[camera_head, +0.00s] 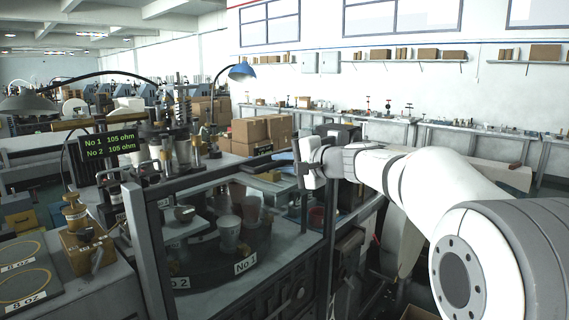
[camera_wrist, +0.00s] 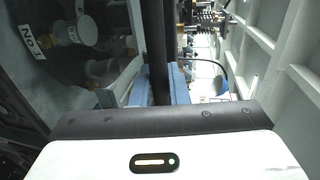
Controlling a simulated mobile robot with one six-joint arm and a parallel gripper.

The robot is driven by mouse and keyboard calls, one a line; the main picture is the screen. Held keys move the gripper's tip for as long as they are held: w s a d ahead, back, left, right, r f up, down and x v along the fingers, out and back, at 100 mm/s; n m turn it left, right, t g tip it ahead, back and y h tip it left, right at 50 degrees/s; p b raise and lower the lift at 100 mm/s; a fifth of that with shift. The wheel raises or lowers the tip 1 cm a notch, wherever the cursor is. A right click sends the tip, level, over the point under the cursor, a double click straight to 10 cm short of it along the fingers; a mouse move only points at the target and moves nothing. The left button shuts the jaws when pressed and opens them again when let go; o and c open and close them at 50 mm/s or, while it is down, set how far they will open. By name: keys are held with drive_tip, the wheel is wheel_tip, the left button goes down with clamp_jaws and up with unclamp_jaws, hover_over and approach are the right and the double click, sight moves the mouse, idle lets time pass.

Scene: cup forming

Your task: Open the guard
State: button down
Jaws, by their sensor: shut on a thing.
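The guard (camera_head: 328,235) is a dark-framed panel on the front of the cup-forming machine, and the machine's inside shows through it. My gripper (camera_head: 299,166) is at the guard's upper right corner, shut on its frame or handle. The gripper's white body hides the exact contact. In the wrist view a dark upright bar (camera_wrist: 155,50) runs down to my gripper, and the fingertips are hidden. Behind the guard is a round table with paper cups (camera_head: 229,232) and a "No 1" label (camera_head: 245,264). I cannot tell whether the guard is ajar.
A green-lettered display (camera_head: 108,145) stands above the machine at the left. A bench with an "8 oz" plate (camera_head: 22,270) and a brass-coloured fitting (camera_head: 75,212) is at the lower left. Cardboard boxes (camera_head: 249,130) are stacked behind. A long workbench (camera_head: 450,128) lines the far wall.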

drive_tip(key=shift+d, duration=0.2)
drive_tip(key=shift+a+f, duration=0.1)
drive_tip(key=shift+a, duration=0.1)
wheel_tip(320, 180, down, 38)
drive_tip(key=b, duration=3.9)
drive_tip(key=c, duration=1.5)
unclamp_jaws()
